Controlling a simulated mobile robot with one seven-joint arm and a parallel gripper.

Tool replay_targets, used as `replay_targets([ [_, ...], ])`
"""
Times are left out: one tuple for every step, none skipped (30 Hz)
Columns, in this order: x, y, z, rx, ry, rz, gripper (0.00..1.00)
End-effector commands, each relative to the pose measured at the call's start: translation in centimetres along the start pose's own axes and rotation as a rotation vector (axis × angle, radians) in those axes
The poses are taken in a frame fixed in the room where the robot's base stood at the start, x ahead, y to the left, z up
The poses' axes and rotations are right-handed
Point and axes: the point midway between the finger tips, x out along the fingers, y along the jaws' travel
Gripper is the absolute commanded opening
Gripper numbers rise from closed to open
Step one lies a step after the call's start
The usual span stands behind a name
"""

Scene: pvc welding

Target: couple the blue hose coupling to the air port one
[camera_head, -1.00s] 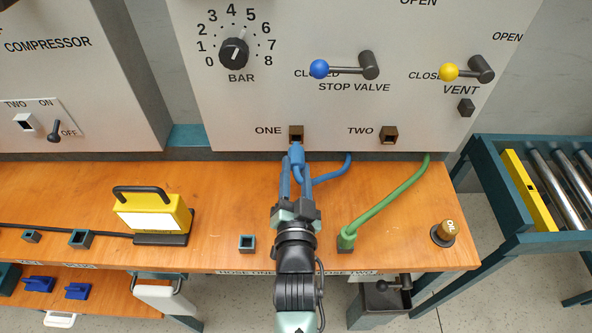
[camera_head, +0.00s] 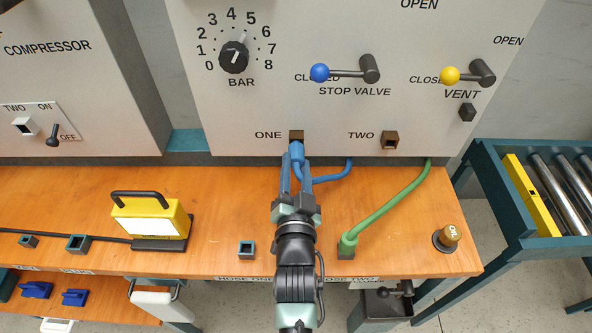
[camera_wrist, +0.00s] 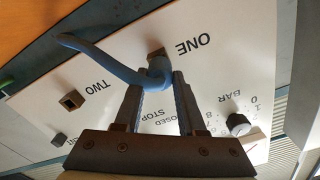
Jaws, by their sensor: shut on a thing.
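The blue hose coupling (camera_head: 297,151) is at the mouth of air port one (camera_head: 296,136), beside the label ONE on the panel. My gripper (camera_head: 296,165) is shut on the coupling from the front. In the wrist view the coupling (camera_wrist: 159,70) sits between my fingertips, lined up with port one (camera_wrist: 156,54) and touching or nearly touching it. I cannot tell how deep it is seated. The blue hose (camera_head: 334,177) curves off to the right and up to the panel's lower edge.
Air port two (camera_head: 389,140) is empty. A green hose (camera_head: 391,205) ends in a holder on the bench (camera_head: 205,190) at right. The blue stop valve knob (camera_head: 319,73) and yellow vent knob (camera_head: 450,75) are above. A yellow device (camera_head: 150,218) stands at left.

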Motion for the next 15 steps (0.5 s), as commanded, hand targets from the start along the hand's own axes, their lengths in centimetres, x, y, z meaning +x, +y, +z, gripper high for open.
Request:
replay_targets([
  [0.16, 0.00, 0.02, 0.000, 0.001, -0.001, 0.00],
  [0.23, 0.00, 0.02, 0.001, 0.001, 0.000, 0.00],
  [0.33, 0.01, 0.03, 0.001, 0.000, 0.000, 0.00],
  [0.40, 0.02, 0.04, 0.001, 0.000, 0.000, 0.00],
  [0.47, 0.02, 0.05, 0.001, 0.000, 0.000, 0.00],
  [0.57, 0.03, 0.06, 0.001, 0.000, 0.000, 0.00],
  [0.65, 0.03, 0.06, 0.001, 0.000, 0.000, 0.00],
  [0.73, 0.03, 0.06, 0.001, 0.000, 0.000, 0.00],
  [0.83, 0.02, 0.05, 0.001, 0.000, 0.000, 0.00],
  [0.91, 0.02, 0.04, 0.001, 0.000, 0.000, 0.00],
  [0.97, 0.01, 0.04, 0.001, 0.000, 0.000, 0.00],
  [1.01, 0.01, 0.02, 0.001, 0.000, 0.000, 0.41],
  [0.98, 0.01, 0.01, 0.001, 0.000, 0.000, 0.47],
  [0.97, 0.01, 0.00, 0.001, 0.000, 0.000, 0.52],
  [0.97, 0.01, 0.00, 0.001, 0.000, 0.000, 0.59],
])
